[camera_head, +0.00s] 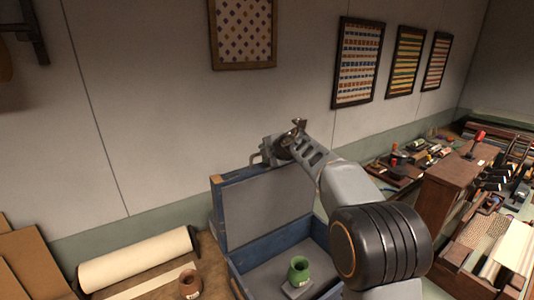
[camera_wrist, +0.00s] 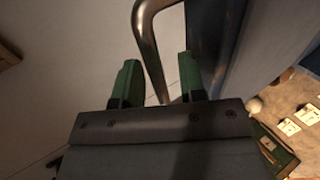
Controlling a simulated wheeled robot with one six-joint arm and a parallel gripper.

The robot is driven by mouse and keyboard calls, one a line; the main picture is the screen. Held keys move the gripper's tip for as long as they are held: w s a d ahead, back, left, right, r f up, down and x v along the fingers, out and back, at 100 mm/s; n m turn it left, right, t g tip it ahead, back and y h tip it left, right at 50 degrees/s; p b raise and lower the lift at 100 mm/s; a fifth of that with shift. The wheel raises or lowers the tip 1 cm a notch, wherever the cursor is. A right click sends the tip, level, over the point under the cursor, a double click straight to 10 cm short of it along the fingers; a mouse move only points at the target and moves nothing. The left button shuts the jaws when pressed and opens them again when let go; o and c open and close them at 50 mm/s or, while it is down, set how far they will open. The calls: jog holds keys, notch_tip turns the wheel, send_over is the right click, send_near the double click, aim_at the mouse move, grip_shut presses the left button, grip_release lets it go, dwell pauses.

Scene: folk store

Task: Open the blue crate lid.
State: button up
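The blue crate (camera_head: 240,262) stands in the lower middle of the head view. Its lid (camera_head: 265,208) is raised, roughly upright at the back, with its grey inner face and blue frame showing. A green jar (camera_head: 299,270) sits inside on the grey floor or a small block. My gripper (camera_wrist: 157,75) is at the lid's top edge. In the wrist view its two green fingers are apart, with the bent metal handle (camera_wrist: 147,35) running between them. I see a gap between bar and fingers. The fingertips are hidden in the head view.
A cream paper roll (camera_head: 138,259) and a brown pot (camera_head: 190,283) are left of the crate. A wooden cabinet (camera_head: 447,195) and crowded tool tables are at right. The wall is close behind the lid.

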jog(key=shift+d, duration=0.1)
jog(key=b+v, duration=0.2)
jog(key=v, duration=1.1)
jog(key=shift+s+r, duration=0.2)
jog(key=shift+s, duration=0.1)
jog(key=shift+d, duration=0.1)
